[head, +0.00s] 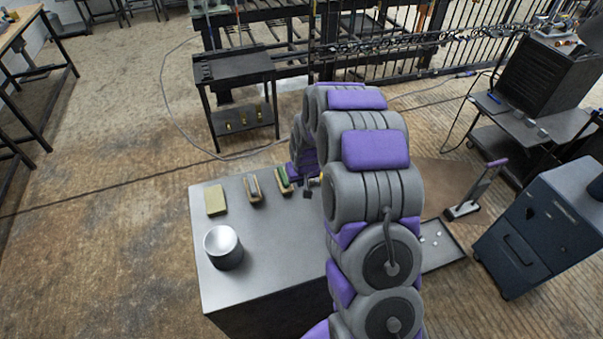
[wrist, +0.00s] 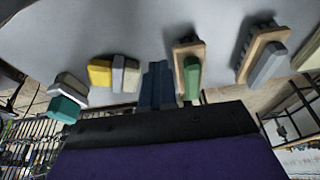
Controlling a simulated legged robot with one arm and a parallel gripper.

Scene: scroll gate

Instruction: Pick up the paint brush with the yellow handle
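A yellow-handled piece (wrist: 100,72) joined to a pale block (wrist: 126,75), which looks like the paint brush, lies on the grey table in the wrist view. In the head view my arm hides most of it; only a small yellow bit (head: 321,178) shows beside the arm. My gripper (wrist: 157,72) has dark blue fingers close together, with nothing visible between them. It is apart from the yellow piece, between it and a green-handled brush (wrist: 192,78). In the head view my gripper (head: 308,192) is above the table's far right part.
The table (head: 265,260) also bears a wooden brush with a grey handle (head: 253,189), a yellowish block (head: 215,200) and a metal pot (head: 223,247). In the wrist view a teal-and-grey piece (wrist: 64,108) lies beyond the yellow one. The table's middle is clear.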

